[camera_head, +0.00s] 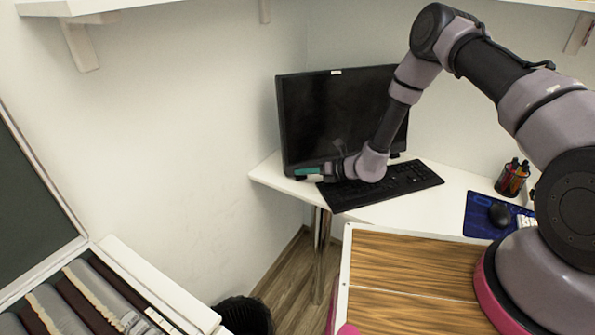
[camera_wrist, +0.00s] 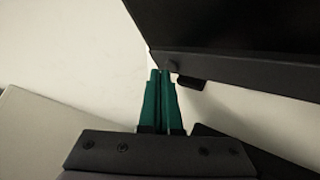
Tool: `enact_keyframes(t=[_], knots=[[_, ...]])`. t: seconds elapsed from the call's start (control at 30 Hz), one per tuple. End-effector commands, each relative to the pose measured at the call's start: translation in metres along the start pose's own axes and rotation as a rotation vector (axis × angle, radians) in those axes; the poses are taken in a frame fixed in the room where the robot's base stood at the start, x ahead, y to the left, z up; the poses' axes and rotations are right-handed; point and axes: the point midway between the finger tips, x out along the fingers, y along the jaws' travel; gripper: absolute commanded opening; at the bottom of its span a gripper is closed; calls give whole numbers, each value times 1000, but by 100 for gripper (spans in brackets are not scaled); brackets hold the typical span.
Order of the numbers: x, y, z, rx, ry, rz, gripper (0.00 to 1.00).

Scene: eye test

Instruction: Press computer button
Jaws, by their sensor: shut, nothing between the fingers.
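The computer monitor (camera_head: 335,115) has a dark screen and stands on the white corner desk (camera_head: 425,210). Its black lower bezel (camera_wrist: 240,72) fills the upper right of the wrist view. A small dark tab (camera_wrist: 192,82) sticks out under the bezel's left end. My gripper (camera_head: 300,173) is at the monitor's lower left corner, above the desk. In the wrist view my gripper (camera_wrist: 162,74) shows its green fingers shut together, empty, with the tips at or very near the bezel's lower left corner. I cannot tell whether they touch it. No marked button is clearly visible.
A black keyboard (camera_head: 385,185) lies below my forearm. A black mouse (camera_head: 500,214) on a blue mat (camera_head: 480,222) and a pen cup (camera_head: 512,179) are at the right. A black bin (camera_head: 244,316) stands on the floor. The wall is close at left.

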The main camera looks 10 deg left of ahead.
Motion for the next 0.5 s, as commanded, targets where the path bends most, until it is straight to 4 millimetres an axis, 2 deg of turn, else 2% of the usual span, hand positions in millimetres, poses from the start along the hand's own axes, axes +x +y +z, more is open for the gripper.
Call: enact_keyframes(t=[0.5], knots=[[3,-2,2,1,0,0,0]])
